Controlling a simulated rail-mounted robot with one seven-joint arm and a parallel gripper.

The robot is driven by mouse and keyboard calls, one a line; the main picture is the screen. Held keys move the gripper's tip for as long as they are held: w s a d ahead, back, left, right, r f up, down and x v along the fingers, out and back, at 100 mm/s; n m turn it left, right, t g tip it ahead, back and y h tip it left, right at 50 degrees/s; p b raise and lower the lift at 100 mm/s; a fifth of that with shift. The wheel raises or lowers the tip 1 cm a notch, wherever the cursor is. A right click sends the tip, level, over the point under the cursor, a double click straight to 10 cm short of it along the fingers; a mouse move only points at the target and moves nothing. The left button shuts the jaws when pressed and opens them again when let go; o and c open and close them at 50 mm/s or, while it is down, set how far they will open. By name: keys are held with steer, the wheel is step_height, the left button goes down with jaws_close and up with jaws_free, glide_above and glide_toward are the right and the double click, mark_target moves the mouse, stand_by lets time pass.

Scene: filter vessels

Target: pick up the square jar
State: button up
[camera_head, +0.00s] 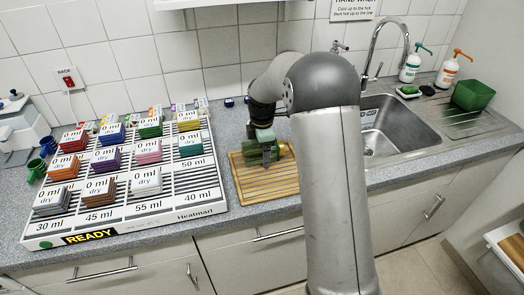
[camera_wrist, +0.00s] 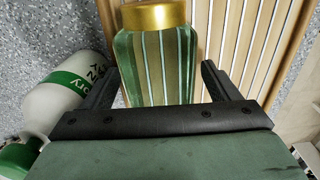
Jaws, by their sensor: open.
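A square jar with a gold lid and a see-through green body (camera_wrist: 155,68) is at the top middle of the wrist view, over the wooden slatted board. Slat lines show through its body. My gripper (camera_wrist: 160,62) is open, with one black finger at the left side of the jar and one at the right. I cannot tell whether either finger touches it. The jar's lower end is hidden behind the gripper's palm. In the head view my gripper (camera_head: 266,158) is low over the wooden board (camera_head: 270,189), and the jar is mostly hidden there.
A white bottle with a green band (camera_wrist: 62,100) is close left of my left finger. A Heatmat rack (camera_head: 180,205) with stacked coloured blocks stands left of the board. A steel sink (camera_head: 400,125) is to the right. The board's front part is clear.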

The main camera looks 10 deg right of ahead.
steer(key=c, duration=1.2)
steer(key=shift+r, duration=0.1)
